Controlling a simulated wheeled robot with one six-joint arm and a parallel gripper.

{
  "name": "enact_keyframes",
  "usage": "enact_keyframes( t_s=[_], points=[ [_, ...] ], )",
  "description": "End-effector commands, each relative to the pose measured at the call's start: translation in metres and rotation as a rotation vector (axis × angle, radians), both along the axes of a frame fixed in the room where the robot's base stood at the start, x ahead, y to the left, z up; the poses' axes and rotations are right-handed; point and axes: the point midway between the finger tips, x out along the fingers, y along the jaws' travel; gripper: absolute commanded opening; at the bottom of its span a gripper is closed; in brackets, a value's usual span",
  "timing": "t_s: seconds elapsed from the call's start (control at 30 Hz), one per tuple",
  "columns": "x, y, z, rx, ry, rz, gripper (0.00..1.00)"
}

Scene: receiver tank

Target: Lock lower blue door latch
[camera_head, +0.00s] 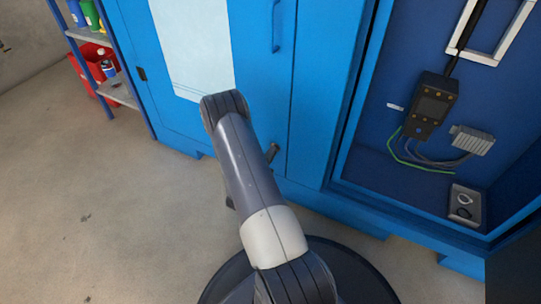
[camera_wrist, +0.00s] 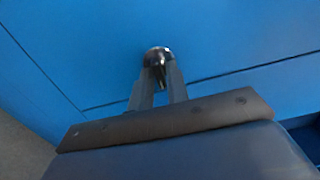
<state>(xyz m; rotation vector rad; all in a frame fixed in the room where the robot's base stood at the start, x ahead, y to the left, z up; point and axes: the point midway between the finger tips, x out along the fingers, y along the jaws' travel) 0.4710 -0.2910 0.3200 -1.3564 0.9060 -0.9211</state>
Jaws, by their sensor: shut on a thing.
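The lower blue door latch is a small shiny metal knob with a short lever (camera_wrist: 157,57) on the blue door (camera_wrist: 90,45), in the upper middle of the wrist view. My gripper (camera_wrist: 158,82) reaches up to it, its two fingers close around the lever. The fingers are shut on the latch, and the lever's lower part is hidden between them. In the head view a small grey-brown part (camera_head: 272,152), apparently the latch, sticks out just right of my arm, near the door seam. My gripper is hidden behind my arm there.
A blue door handle (camera_head: 276,25) is higher on the same cabinet. To the right, an open blue compartment holds a black control box (camera_head: 432,106) with cables and a grey socket box (camera_head: 465,204). A shelf (camera_head: 118,90) with bottles and red bins stands at left. The floor at left is clear.

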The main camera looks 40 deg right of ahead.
Motion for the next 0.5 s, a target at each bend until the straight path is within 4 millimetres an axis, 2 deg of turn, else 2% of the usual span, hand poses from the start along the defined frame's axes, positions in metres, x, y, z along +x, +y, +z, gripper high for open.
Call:
enact_keyframes(
  t_s=[0.03, 0.2, 0.5],
  points=[
    [-0.0004, 0.0002, -0.0010, 0.002, 0.002, 0.000, 0.17],
    [-0.0003, 0.0001, -0.0007, 0.001, 0.002, 0.000, 0.30],
    [-0.0014, 0.0040, 0.0002, 0.001, 0.003, 0.001, 0.30]
  ],
)
